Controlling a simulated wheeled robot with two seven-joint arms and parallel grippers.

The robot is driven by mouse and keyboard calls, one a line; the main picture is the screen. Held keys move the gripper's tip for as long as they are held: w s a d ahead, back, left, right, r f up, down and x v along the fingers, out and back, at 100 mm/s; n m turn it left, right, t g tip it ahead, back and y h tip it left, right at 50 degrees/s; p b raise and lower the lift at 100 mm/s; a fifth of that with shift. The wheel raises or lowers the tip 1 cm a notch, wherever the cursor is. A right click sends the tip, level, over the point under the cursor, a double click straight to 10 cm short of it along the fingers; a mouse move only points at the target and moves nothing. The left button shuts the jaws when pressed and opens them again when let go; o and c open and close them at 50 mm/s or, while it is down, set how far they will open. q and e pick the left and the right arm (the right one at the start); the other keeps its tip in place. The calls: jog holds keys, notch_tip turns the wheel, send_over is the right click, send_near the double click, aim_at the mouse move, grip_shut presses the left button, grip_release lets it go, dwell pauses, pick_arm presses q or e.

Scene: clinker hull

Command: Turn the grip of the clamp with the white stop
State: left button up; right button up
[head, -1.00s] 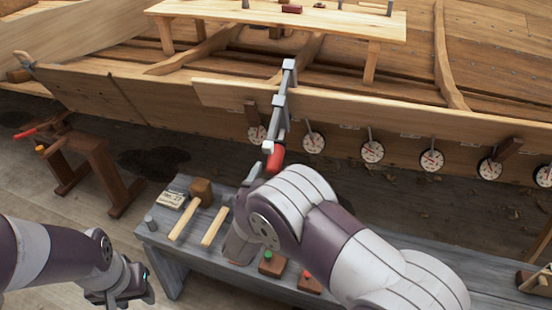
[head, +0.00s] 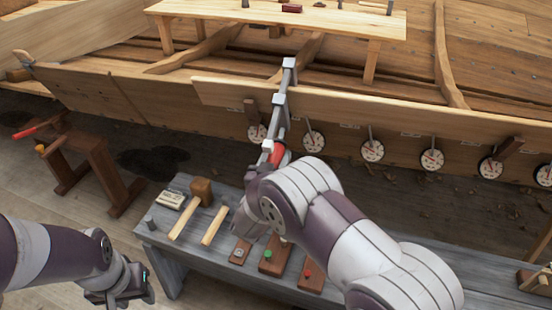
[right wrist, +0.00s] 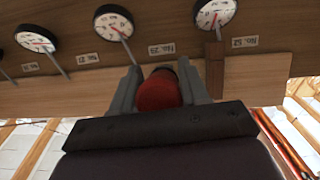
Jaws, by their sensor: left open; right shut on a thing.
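The clamp (head: 281,107) is a grey bar clamp set over the top plank of the hull, with a pale stop (head: 268,145) at its lower end. Its red grip (head: 278,153) is partly hidden by my right gripper. In the right wrist view the red grip (right wrist: 158,90) sits between the two fingers of my right gripper (right wrist: 158,87), which is shut on it. My left gripper (head: 121,292) is open and empty at the lower left, away from the clamp.
Several round dials (head: 372,152) hang along the hull plank. A brown trestle (head: 95,165) stands at left. Floor between trestle and bench is clear.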

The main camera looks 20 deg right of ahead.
jog(key=shift+r+n+h+p, duration=0.1)
jog(key=shift+n+h+p, duration=0.3)
jog(key=shift+p, duration=0.25)
jog(key=shift+s+n+g+h+p, duration=0.1)
jog(key=shift+n+g+h+p, duration=0.5)
jog(key=shift+h+p, duration=0.15)
jog(key=shift+d+n+h+p, duration=0.1)
jog(key=shift+n+h+p, duration=0.2)
jog(key=shift+n+h, duration=0.35)
jog(key=shift+s+n+g+h, duration=0.1)
jog(key=shift+n+g+h, duration=0.45)
jog(key=shift+h, duration=0.15)
jog(key=shift+r, duration=0.1)
jog(key=o, duration=1)
jog(key=shift+c, duration=0.2)
